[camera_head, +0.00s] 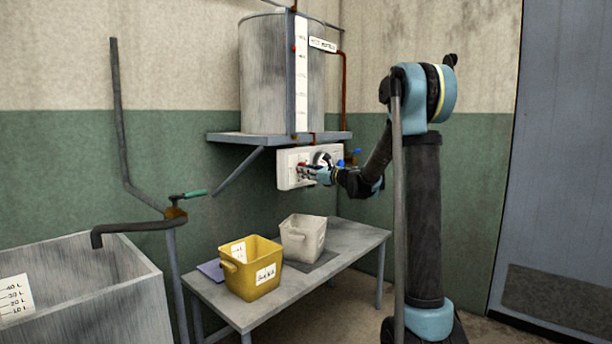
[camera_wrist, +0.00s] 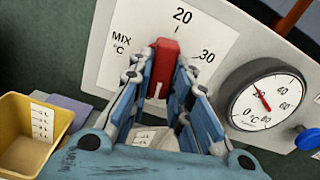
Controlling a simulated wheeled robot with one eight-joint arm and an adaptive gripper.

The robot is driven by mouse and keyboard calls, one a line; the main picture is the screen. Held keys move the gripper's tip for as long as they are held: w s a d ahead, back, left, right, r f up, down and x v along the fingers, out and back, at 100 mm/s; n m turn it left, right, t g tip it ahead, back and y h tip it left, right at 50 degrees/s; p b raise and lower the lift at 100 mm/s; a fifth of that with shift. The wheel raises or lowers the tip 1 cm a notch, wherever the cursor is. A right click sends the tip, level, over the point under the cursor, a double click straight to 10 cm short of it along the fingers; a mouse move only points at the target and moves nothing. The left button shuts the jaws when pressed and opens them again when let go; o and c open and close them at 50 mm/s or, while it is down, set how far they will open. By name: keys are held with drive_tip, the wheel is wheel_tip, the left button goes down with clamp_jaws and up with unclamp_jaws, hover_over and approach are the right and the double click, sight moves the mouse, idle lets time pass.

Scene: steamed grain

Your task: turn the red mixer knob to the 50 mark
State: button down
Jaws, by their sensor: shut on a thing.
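The red mixer knob (camera_wrist: 162,66) stands on a white dial plate (camera_wrist: 118,64) marked "MIX °C", with 20 above it and 30 to its right in the wrist view. The rest of the scale is hidden behind my gripper. My gripper (camera_wrist: 167,85) is shut on the red knob, with one blue finger on each side. The knob points close to the 20 mark. In the head view my gripper (camera_head: 308,172) reaches the white panel (camera_head: 285,169) under the tank.
A round thermometer gauge (camera_wrist: 262,98) sits right of the dial, with a blue valve handle (camera_wrist: 309,139) beside it. A yellow bin (camera_head: 252,272) and a white bin (camera_head: 303,238) stand on the table (camera_head: 350,243) below. A metal shelf (camera_head: 228,137) is above the panel.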

drive_tip(key=shift+w+d+m, duration=0.1)
drive_tip(key=shift+w+m, duration=0.05)
drive_tip(key=shift+m, duration=0.95)
drive_tip(key=c, duration=1.5)
unclamp_jaws()
drive_tip(key=v, duration=1.2)
drive_tip(key=shift+f, duration=0.1)
